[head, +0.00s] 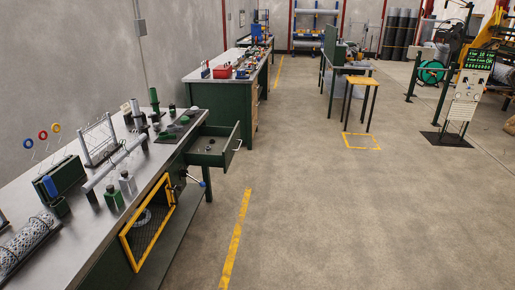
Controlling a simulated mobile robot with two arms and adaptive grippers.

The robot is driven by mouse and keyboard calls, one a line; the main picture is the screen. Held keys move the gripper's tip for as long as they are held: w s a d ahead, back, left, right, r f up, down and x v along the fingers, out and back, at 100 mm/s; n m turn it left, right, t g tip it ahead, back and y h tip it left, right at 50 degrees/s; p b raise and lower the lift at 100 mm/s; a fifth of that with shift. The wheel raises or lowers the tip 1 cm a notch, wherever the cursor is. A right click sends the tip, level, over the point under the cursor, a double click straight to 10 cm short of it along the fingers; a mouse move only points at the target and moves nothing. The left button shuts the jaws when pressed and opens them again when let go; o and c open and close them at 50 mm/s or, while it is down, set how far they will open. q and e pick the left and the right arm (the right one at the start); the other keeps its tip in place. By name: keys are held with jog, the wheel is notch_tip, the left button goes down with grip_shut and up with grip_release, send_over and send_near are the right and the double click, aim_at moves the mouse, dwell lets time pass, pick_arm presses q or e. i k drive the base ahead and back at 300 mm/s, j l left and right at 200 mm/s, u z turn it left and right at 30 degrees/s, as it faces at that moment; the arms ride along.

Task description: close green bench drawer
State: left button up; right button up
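The green bench drawer (230,146) is pulled out from the right side of the near workbench (152,172) in the head view. Its front panel faces right and carries a pale bar handle (238,145). The open top shows the drawer's interior, with something small inside that I cannot make out. The bench is dark green with a grey metal top. Neither of my grippers shows in this view.
Below and nearer than the drawer are a blue-tipped lever (202,184) and a yellow-framed mesh door (148,222). Tools and bottles cover the benchtop. A second green bench (217,93) stands beyond. The concrete floor (300,210) to the right is clear.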

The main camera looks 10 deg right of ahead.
aim_at(227, 139)
jog(key=i+l+u, duration=0.1)
jog(key=i, duration=0.4)
jog(key=i+l+u, duration=0.15)
jog(key=i, duration=0.3)
jog(key=i+l+u, duration=0.1)
jog(key=i+l, duration=0.2)
jog(key=i, duration=0.2)
